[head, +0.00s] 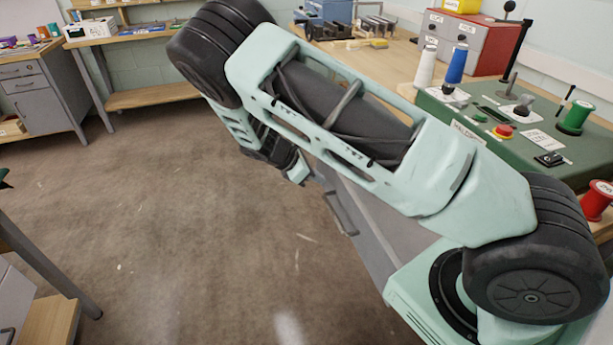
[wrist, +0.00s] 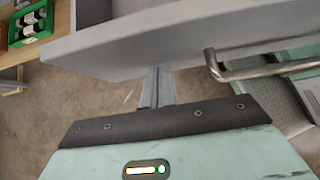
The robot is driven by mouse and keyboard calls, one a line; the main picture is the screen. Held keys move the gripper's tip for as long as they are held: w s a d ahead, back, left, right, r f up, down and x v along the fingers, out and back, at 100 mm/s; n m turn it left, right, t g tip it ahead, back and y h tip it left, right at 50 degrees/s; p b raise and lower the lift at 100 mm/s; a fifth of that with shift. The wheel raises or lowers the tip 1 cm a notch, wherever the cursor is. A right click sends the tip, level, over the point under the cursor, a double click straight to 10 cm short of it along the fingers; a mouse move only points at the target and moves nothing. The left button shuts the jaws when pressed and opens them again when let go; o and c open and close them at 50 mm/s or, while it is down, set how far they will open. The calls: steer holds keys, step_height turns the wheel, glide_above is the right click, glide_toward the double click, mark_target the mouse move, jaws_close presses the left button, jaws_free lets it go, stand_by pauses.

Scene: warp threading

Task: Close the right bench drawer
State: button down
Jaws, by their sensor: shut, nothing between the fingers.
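A light grey drawer front (wrist: 150,40) spans the upper part of the wrist view, with a bent metal bar handle (wrist: 262,70) at its right. My gripper (wrist: 157,72) is shut and empty, its fingers pointing at the panel's lower edge, left of the handle. The tips meet that edge in the picture; I cannot tell whether they touch it. In the head view a grey front with a dark handle (head: 342,212) shows beside the bench's grey side (head: 392,235), partly hidden by my arm. How far the drawer stands out is not clear.
The bench top (head: 400,60) carries a green board (head: 545,150) with spools and a red button, and a red cabinet (head: 470,42). Brown floor (head: 180,220) is open at left. Another grey drawer bench (head: 40,95) stands at the far left.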

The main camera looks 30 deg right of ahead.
steer(key=shift+d, duration=0.15)
steer(key=s+d+p, duration=0.1)
steer(key=s+d, duration=0.2)
steer(key=d, duration=0.7)
steer(key=s+d+p, duration=0.1)
steer(key=s+d, duration=0.1)
steer(key=d, duration=0.7)
steer(key=s+d+p, duration=0.1)
steer(key=s+d, duration=0.2)
steer(key=d, duration=0.7)
steer(key=shift+s+d, duration=0.3)
steer(key=shift+d, duration=0.05)
steer(key=shift+s+d, duration=0.2)
steer(key=shift+d, duration=0.35)
steer(key=shift+s+d+r, duration=0.1)
steer(key=shift+w+a, duration=0.2)
steer(key=shift+a, duration=0.2)
steer(key=a, duration=0.1)
steer(key=w+a, duration=0.1)
steer(key=a, duration=0.1)
steer(key=a+r, duration=0.1)
steer(key=a, duration=0.1)
steer(key=shift+w+r+p, duration=0.1)
steer(key=shift+w+p, duration=0.25)
steer(key=v, duration=0.8)
steer(key=shift+a, duration=0.1)
